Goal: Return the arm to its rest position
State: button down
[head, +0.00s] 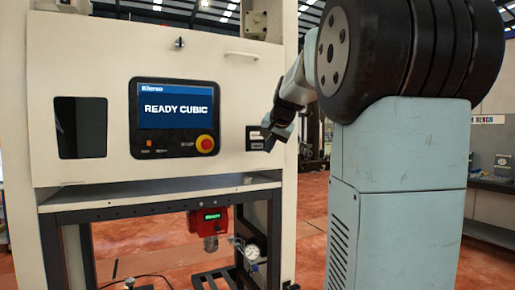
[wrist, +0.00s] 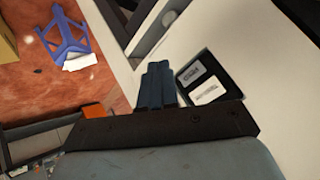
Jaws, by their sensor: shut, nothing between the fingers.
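My gripper (head: 268,143) is in front of the right side of a white dispenser machine (head: 235,80), pointing down and to the left in the head view. In the wrist view its dark fingers (wrist: 160,83) are together, with nothing between them. They appear beside a small black plate with two white labels (wrist: 208,82) on the machine's face. In the head view this plate (head: 254,145) is partly covered by my gripper. My arm is folded out from the large dark shoulder on the right. I cannot tell whether the fingers touch the panel.
The machine has a screen (head: 175,107) reading "READY CUBIC" and a red stop button (head: 205,144). A metal shelf (head: 150,192) juts out below. A red unit (head: 208,221) and a gauge (head: 251,251) are underneath. A blue stand (wrist: 67,32) is on the reddish floor.

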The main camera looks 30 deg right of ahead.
dwell(0.3)
jog(key=s+a+f+n+g, duration=0.1)
jog(key=s+a+f+n, duration=0.2)
jog(key=s+a+f, duration=0.3)
jog(key=s+a+f+n+g, duration=0.1)
jog(key=s+a+f, duration=0.5)
jog(key=s, duration=0.8)
jog(key=s+a+f+n+g+y, duration=0.1)
jog(key=s+a+f+n, duration=0.3)
jog(key=s+a+f, duration=0.2)
jog(key=s+f, duration=0.2)
jog(key=s, duration=0.2)
jog(key=shift+s+f+n, duration=0.3)
jog(key=shift+f, duration=0.1)
jog(key=shift+a, duration=0.1)
dwell(0.9)
